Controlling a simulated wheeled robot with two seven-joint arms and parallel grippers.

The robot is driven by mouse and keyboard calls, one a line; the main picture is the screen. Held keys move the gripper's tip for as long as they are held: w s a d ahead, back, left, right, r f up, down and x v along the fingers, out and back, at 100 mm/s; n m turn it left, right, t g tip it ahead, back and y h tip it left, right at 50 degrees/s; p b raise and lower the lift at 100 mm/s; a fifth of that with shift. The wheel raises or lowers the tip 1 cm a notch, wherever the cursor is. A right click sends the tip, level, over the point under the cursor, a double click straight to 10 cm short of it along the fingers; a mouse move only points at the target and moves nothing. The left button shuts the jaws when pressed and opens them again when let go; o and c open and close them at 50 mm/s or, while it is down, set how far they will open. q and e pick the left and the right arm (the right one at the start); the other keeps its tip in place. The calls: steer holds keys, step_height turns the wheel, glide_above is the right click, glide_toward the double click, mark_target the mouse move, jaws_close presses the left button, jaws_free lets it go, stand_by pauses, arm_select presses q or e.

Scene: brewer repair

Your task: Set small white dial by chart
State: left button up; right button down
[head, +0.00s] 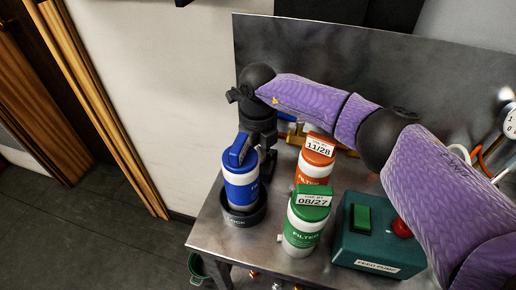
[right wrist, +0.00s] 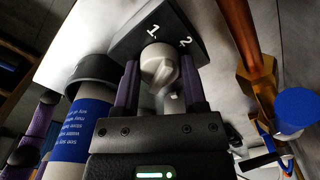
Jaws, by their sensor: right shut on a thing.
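The small white dial (right wrist: 158,66) sits on a black plate (right wrist: 183,22) marked 1 and 2 in the right wrist view. My right gripper (right wrist: 161,82) is shut on the dial, one finger on each side. The dial's exact setting is hard to tell. In the head view my right arm reaches across to the left, and its gripper (head: 266,161) points down behind the blue filter; the dial is hidden there. The chart is not recognisable in either view. My left gripper is not in view.
The blue filter (head: 240,187) stands in a black lock ring (head: 243,217), close to my right gripper. An orange filter (head: 315,161), a green filter (head: 303,232) and a feed pump box (head: 365,243) share the metal table. A blue-handled valve (right wrist: 297,108) is right of the gripper.

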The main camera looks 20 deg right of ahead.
steer(key=n, duration=0.4)
steer(key=shift+b, duration=0.3)
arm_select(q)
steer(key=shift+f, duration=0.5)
arm_select(e)
steer(key=shift+n, duration=1.1)
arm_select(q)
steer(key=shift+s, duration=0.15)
arm_select(e)
steer(key=shift+c, duration=0.7)
jaws_free()
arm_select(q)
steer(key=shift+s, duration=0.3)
arm_select(e)
steer(key=shift+r, duration=0.15)
